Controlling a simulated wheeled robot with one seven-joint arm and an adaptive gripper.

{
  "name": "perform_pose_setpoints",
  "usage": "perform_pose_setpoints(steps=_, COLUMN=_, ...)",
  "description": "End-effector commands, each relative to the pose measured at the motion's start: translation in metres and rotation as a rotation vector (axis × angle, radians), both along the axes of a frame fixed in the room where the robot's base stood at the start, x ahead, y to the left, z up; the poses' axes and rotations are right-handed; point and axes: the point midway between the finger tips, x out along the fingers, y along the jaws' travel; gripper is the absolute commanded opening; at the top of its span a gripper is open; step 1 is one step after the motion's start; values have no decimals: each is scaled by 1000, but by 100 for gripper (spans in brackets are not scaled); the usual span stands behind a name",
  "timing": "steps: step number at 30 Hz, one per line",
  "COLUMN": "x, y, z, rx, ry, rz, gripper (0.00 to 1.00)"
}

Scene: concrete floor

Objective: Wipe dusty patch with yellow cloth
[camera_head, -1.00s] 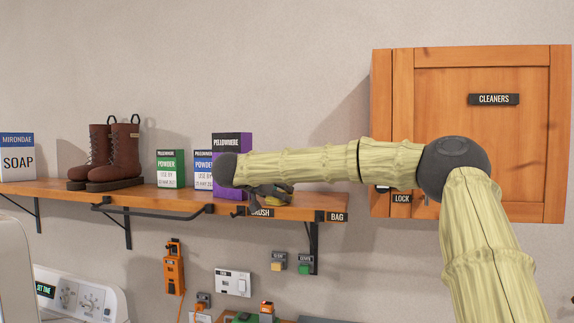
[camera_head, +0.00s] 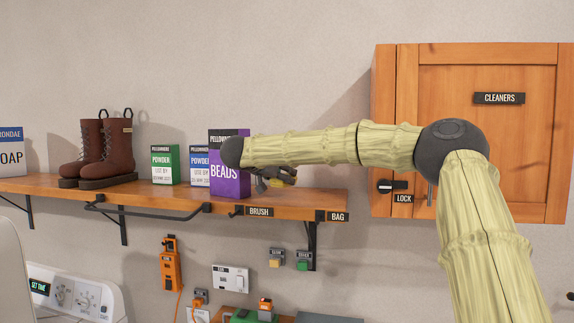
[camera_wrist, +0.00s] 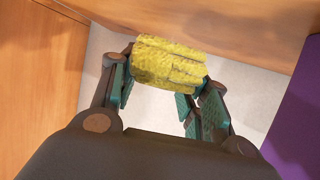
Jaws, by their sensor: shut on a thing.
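The yellow cloth (camera_wrist: 168,62) is bunched between the fingertips of my gripper (camera_wrist: 165,85) in the wrist view. My gripper is shut on it, with the fingers held apart by its bulk. In the head view my gripper (camera_head: 282,177) is just above the right end of the wooden shelf (camera_head: 325,200), right of the purple beads box (camera_head: 231,181). Only a small yellow spot of the cloth shows there. I cannot tell whether the cloth touches the shelf. I cannot make out a dusty patch in either view.
A blue-and-white powder box (camera_head: 200,168), a green one (camera_head: 165,165) and brown boots (camera_head: 105,150) stand left on the shelf. The wooden cleaners cabinet (camera_head: 485,150) hangs at the right. A black bar (camera_head: 150,213) runs below the shelf front.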

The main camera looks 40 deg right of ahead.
Motion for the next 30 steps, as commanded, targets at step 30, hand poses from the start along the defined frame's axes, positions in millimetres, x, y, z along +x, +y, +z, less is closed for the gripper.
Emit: perform_pose_setpoints(steps=30, x=-1, y=-1, z=42, rx=0, ry=1, rz=-2, gripper=26)
